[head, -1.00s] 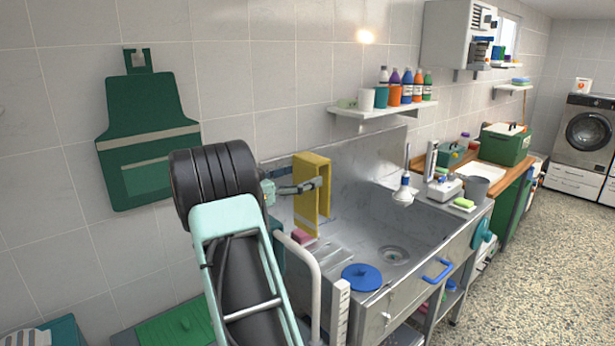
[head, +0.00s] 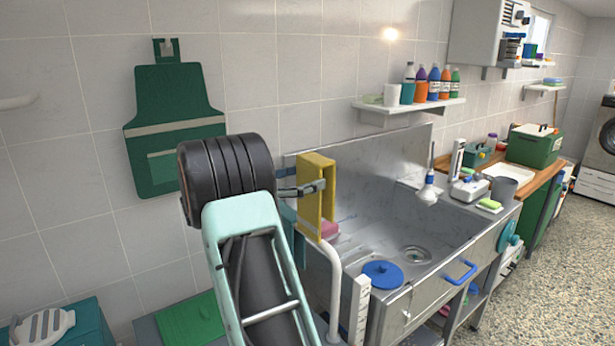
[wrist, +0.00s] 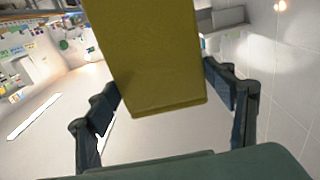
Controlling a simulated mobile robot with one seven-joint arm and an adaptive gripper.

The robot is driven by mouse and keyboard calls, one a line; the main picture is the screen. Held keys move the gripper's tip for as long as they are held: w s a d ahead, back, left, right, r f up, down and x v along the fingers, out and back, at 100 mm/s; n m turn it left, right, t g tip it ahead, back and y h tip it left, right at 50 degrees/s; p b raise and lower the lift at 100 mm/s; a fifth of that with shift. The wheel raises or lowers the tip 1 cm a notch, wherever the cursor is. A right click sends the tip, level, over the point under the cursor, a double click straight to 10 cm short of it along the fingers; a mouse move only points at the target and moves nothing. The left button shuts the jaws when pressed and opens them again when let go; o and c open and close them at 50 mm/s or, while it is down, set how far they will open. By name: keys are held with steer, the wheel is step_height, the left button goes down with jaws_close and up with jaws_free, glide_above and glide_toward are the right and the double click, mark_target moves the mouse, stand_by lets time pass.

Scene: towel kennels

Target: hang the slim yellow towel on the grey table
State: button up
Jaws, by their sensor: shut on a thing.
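The slim yellow towel (head: 315,192) hangs folded, in an upright block shape, from my gripper (head: 303,188) in the head view. My gripper is shut on it, with dark fingers on either side, and holds it in front of the sink's back left. In the wrist view the towel (wrist: 150,60) fills the upper middle between the two fingers of my gripper (wrist: 165,90). My dark wrist link hides part of the gripper in the head view. I cannot make out the grey table in these frames.
A steel sink (head: 375,235) with a blue round lid (head: 383,274) stands right of the towel. A white curved rail (head: 333,290) rises just below it. A green apron (head: 175,125) hangs on the tiled wall. A shelf of bottles (head: 410,106) is above the sink. Open floor lies at the right.

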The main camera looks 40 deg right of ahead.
step_height(320, 180, down, 22)
steer(key=b, duration=1.1)
stand_by(0.9)
steer(key=shift+r, duration=0.1)
steer(key=o, duration=1.3)
steer(key=shift+c, duration=0.2)
